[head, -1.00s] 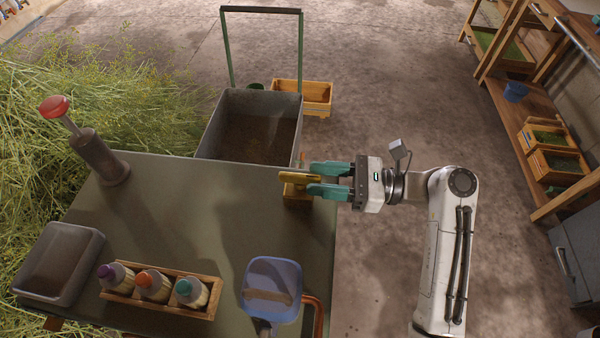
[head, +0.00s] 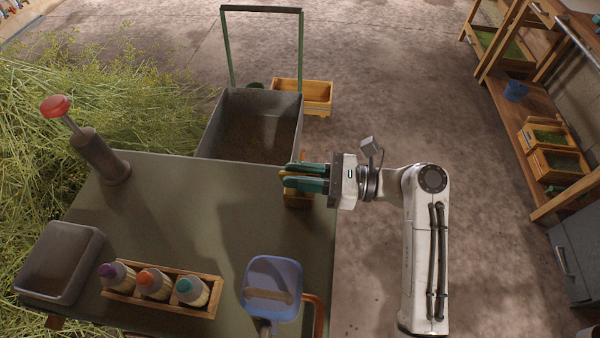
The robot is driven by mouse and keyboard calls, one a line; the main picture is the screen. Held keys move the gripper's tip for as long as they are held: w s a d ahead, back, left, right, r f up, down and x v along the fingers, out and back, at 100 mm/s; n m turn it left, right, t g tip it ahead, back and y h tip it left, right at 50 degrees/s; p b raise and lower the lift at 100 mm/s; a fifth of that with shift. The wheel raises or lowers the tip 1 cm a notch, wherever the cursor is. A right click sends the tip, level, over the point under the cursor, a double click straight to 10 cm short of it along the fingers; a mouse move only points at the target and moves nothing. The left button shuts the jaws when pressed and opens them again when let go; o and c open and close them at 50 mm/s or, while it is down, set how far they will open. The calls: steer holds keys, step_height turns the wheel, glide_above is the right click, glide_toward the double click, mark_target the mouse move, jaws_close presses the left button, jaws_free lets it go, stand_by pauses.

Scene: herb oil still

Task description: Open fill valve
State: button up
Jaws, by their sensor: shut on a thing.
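The fill valve (head: 298,201), a yellow brass-coloured fitting, stands near the far right corner of the grey-green table (head: 200,230). My gripper (head: 292,177) reaches in from the right. Its teal fingers are shut on the upper part of the valve and hide most of it; a bit of its yellow base shows below them. I cannot make out which way the valve's handle points.
A blue scoop (head: 272,283), a wooden rack (head: 205,308) of several bottles, a grey tray (head: 90,270) and a red-topped pump (head: 100,155) are on the table. A grey cart (head: 215,125) stands behind it. Floor at right is open.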

jaws_close()
steer(key=shift+r+t+p, duration=0.1)
steer(key=shift+t+p, duration=0.2)
steer(key=shift+p, duration=0.25)
steer(key=m+t+p, duration=0.1)
steer(key=t+p, duration=0.1)
steer(key=p, duration=0.1)
steer(key=shift+s+r+m+p, duration=0.1)
steer(key=shift+r+m+p, duration=0.1)
steer(key=shift+m+p, duration=0.15)
steer(key=m+t+h+p, duration=0.2)
steer(key=m+t+p, duration=0.2)
steer(key=t+p, duration=0.1)
steer(key=shift+t+p, duration=0.4)
steer(key=shift+p, duration=0.5)
steer(key=m+t+h+p, duration=0.1)
steer(key=t+h, duration=0.1)
steer(key=m+t+h+p, duration=0.1)
steer(key=m+t+p, duration=0.1)
steer(key=shift+f+h, duration=0.2)
steer(key=shift+h, duration=0.2)
steer(key=shift+f+m+t+h+p, duration=0.1)
steer(key=shift+m+t+h+p, duration=0.45)
steer(key=shift+m+t+h, duration=1.05)
steer(key=shift+m+h, duration=0.25)
steer(key=shift+h, duration=0.35)
